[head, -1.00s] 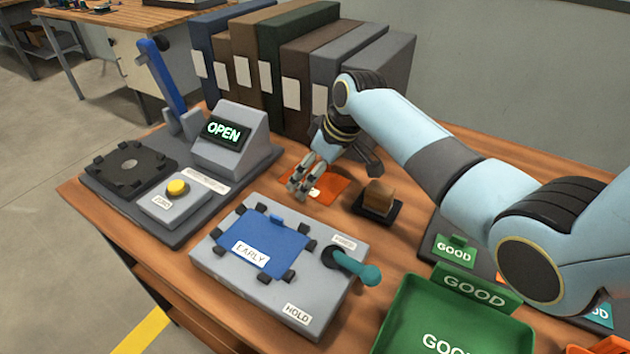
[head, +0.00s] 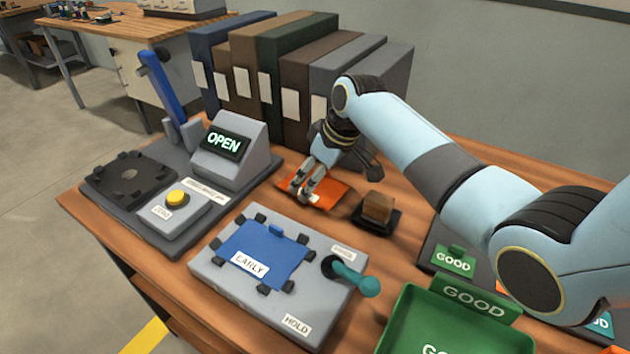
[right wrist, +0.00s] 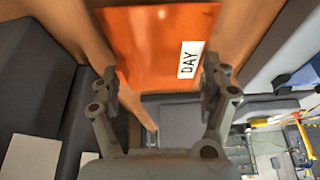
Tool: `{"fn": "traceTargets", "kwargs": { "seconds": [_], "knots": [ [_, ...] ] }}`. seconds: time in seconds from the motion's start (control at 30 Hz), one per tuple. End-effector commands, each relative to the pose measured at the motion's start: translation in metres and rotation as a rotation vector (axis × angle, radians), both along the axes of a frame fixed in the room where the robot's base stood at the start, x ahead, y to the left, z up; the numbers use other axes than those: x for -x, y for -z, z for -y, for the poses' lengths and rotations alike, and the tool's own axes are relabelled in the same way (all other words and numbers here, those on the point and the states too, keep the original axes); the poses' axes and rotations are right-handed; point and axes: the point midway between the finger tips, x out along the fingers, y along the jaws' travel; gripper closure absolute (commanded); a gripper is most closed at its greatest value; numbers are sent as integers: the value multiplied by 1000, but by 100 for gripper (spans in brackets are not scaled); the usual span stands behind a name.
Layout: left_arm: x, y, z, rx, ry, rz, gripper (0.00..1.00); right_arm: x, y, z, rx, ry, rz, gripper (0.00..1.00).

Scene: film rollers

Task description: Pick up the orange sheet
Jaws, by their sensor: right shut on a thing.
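The orange sheet (head: 332,194) is at the back middle of the table, in front of the binders. My right gripper (head: 303,193) points down at its left part and is shut on it. In the right wrist view the orange sheet (right wrist: 150,45) spans the space between the fingers of the right gripper (right wrist: 160,75), with a white DAY label on it. The sheet looks slightly tilted; I cannot tell whether it is fully clear of the table. My left gripper is out of view.
A brown block on a black base (head: 377,210) stands just right of the sheet. A row of binders (head: 300,75) stands behind. The grey HOLD plate with a blue EARLY sheet (head: 270,258) and teal lever (head: 352,275) is in front. A green GOOD tray (head: 455,315) is at front right.

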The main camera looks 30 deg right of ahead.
Motion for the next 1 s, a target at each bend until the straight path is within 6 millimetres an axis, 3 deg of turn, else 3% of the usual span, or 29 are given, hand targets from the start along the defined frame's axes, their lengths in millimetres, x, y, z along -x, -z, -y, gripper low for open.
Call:
{"fn": "traceTargets", "kwargs": {
  "seconds": [0.13,0.5,0.7,1.0],
  "knots": [
    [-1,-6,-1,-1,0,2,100,-1,-32,0,1,-1,6,44],
    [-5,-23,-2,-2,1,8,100,83,-78,0,2,-1,2,44],
    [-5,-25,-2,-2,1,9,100,109,-92,-1,1,-1,1,44],
    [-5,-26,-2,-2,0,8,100,117,-96,-2,0,0,1,44]
  ]
}}
